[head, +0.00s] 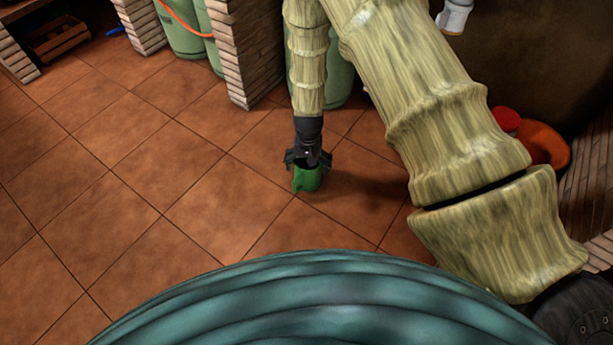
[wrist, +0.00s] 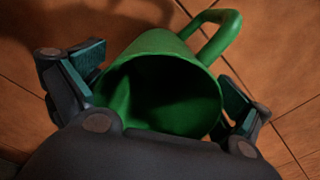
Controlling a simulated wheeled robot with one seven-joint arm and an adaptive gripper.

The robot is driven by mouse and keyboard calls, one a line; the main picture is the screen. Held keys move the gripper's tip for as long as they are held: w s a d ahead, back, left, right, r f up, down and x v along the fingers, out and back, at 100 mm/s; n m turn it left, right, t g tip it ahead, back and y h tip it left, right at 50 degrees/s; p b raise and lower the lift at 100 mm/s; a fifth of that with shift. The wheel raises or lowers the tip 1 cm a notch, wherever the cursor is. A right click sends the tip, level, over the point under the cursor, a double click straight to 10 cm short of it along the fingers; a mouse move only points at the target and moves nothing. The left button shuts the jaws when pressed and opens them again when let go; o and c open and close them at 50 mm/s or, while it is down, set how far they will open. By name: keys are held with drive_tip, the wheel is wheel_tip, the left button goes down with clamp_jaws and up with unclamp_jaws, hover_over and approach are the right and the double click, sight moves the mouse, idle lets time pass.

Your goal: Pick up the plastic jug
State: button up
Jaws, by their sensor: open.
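The plastic jug (head: 307,181) is green and stands on the tiled floor below my gripper in the head view. In the wrist view the jug (wrist: 158,88) shows its dark open mouth, with its handle (wrist: 218,36) at the upper right. My gripper (head: 308,160) is open, pointing down at the jug's top. In the wrist view my gripper (wrist: 165,85) has one finger on each side of the jug. The left finger is close to the jug's wall and the right finger is beside its rim; I cannot tell whether either touches. The jug's base is hidden in the wrist view.
Brick pillars (head: 241,50) and green gas cylinders (head: 186,30) stand behind the jug. An orange bowl (head: 545,143) and a red-topped thing (head: 507,119) lie at the right. A wooden crate (head: 58,40) is at the far left. The tiled floor (head: 130,190) to the left is clear.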

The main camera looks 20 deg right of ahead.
drive_tip(key=c, duration=1)
drive_tip(key=shift+c, duration=0.2)
